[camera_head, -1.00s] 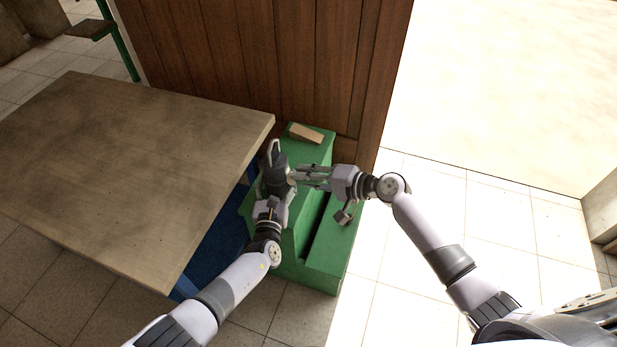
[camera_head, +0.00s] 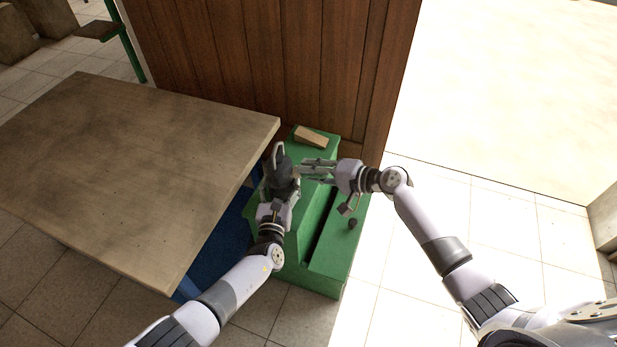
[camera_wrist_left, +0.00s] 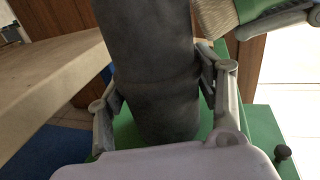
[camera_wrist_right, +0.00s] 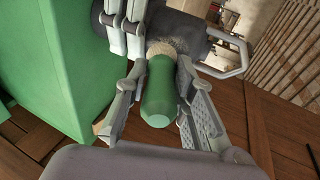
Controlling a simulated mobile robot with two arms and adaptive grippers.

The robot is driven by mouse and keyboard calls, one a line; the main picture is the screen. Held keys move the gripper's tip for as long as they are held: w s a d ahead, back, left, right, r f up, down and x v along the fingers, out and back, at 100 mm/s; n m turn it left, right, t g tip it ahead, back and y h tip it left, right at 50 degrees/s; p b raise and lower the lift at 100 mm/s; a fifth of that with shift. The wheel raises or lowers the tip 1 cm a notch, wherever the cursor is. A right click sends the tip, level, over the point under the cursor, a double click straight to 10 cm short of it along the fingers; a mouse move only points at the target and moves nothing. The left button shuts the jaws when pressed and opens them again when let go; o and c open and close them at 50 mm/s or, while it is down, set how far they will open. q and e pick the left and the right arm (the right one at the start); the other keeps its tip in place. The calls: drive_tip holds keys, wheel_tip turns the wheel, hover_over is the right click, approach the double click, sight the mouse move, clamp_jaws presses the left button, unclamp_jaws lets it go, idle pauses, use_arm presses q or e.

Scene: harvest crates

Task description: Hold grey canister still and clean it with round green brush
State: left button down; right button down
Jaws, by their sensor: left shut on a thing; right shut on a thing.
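The grey canister (camera_head: 279,166) is dark and roughly cylindrical, with a handle loop, and is held above the green bench. My left gripper (camera_head: 277,191) is shut on it; the left wrist view shows fingers (camera_wrist_left: 165,95) on both sides of the canister (camera_wrist_left: 150,60). My right gripper (camera_head: 308,169) is shut on the round green brush, whose green handle (camera_wrist_right: 158,95) lies between its fingers (camera_wrist_right: 155,108). The beige bristles (camera_wrist_right: 160,47) face the canister (camera_wrist_right: 192,42) and appear to touch its side. They also show in the left wrist view (camera_wrist_left: 214,16) beside the canister.
A green stepped bench (camera_head: 330,262) stands below both grippers, with a wooden block (camera_head: 311,137) at its back and a small dark knob (camera_head: 352,224). A wooden table (camera_head: 130,170) is close on the left. A plank wall (camera_head: 280,70) rises behind.

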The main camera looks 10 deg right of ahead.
use_arm(q)
drive_tip(key=shift+d, duration=0.1)
use_arm(e)
drive_tip(key=shift+w+d, duration=0.25)
drive_tip(key=shift+w, duration=0.25)
use_arm(q)
drive_tip(key=shift+s, duration=0.1)
use_arm(e)
drive_tip(key=shift+s+a, duration=0.6)
drive_tip(key=shift+s, duration=0.25)
drive_tip(key=shift+s+a, duration=0.6)
drive_tip(key=shift+s, duration=0.2)
drive_tip(key=shift+s+d, duration=0.45)
drive_tip(key=shift+d, duration=0.3)
drive_tip(key=shift+s+d, duration=0.5)
drive_tip(key=shift+d, duration=0.2)
drive_tip(key=shift+s+d, duration=0.45)
drive_tip(key=shift+d, duration=0.3)
use_arm(q)
drive_tip(key=shift+c, duration=1.8)
unclamp_jaws()
drive_tip(key=v, duration=1.2)
